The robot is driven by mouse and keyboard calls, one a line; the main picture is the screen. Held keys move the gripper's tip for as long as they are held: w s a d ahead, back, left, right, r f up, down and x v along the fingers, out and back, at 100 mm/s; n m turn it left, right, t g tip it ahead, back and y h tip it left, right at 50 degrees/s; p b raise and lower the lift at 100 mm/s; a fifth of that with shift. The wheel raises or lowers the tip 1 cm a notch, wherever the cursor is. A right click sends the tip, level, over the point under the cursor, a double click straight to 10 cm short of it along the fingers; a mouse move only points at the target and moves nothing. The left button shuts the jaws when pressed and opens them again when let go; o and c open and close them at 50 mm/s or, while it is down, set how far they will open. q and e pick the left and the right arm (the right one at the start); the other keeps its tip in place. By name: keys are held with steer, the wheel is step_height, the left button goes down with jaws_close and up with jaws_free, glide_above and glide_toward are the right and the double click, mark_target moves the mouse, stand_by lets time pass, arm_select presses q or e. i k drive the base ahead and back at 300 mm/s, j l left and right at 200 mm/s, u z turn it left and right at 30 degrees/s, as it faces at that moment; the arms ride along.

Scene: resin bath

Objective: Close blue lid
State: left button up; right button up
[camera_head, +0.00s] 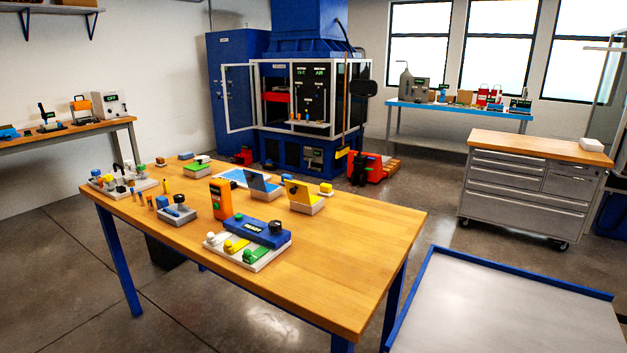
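A small grey box with a blue lid (257,183) stands on the wooden table, right of the table's far middle. Its lid is raised and tilted up, so the box is open. Just right of it stands a similar grey box with a yellow lid (298,191), also raised. A box with a green lid (198,168) sits farther left, and its lid looks flat and down. Neither of my grippers is in view.
The wooden table (345,250) also holds an orange meter (220,199), a blue device on a white base (258,231) and several small parts at the left. Its right front is clear. A blue-rimmed grey surface (500,310) lies right of it.

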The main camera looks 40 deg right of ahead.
mark_target(256, 180)
steer(key=z, duration=1.3)
steer(key=i+j+z, duration=0.1)
steer(key=j+z, duration=1.1)
steer(key=j, duration=0.9)
steer(key=k+j+z, duration=0.15)
steer(key=j, duration=0.75)
steer(key=k+j+z, duration=0.15)
steer(key=j, duration=0.25)
